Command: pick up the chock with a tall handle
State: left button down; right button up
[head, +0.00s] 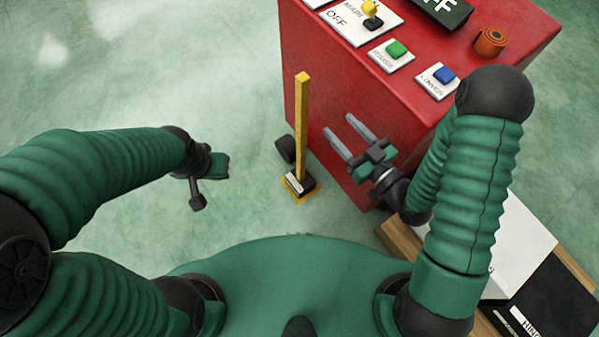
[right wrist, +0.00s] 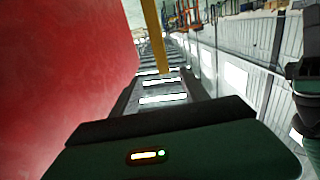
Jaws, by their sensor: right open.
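The chock's tall yellow handle (head: 302,125) stands upright on the floor beside the red cabinet. Its small dark base with a white label (head: 298,184) rests on a yellow-orange patch. My right gripper (head: 339,127) is open and empty, to the right of the handle and close to the cabinet's side, with its fingers pointing toward the upper left. A gap shows between its fingers and the handle. The handle (right wrist: 154,35) also shows at the top of the right wrist view; the chock's base is hidden there. My left gripper (head: 208,180) hangs left of the chock, its fingers unclear.
The red cabinet (head: 335,90) carries a yellow-knobbed switch (head: 371,12), a green button (head: 397,49), a blue button (head: 444,75) and an orange roll (head: 490,41). A small black wheel (head: 285,148) sits by its lower edge. Open floor lies left of the chock.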

aim_at(306, 88)
jog(key=b+x, duration=0.6)
jog(key=x, duration=0.1)
jog(key=b+x, duration=0.3)
jog(key=b, duration=0.1)
jog(key=shift+w+a+r, duration=0.15)
jog(key=shift+a+r, duration=0.1)
jog(key=shift+r, duration=0.1)
jog(key=b+x, duration=0.2)
jog(key=x, duration=0.3)
jog(key=shift+w+a+r, duration=0.1)
jog(key=shift+w+a, duration=0.1)
jog(key=shift+w, duration=0.05)
jog(key=shift+r, duration=0.1)
grip_shut()
jog(key=shift+r, duration=0.1)
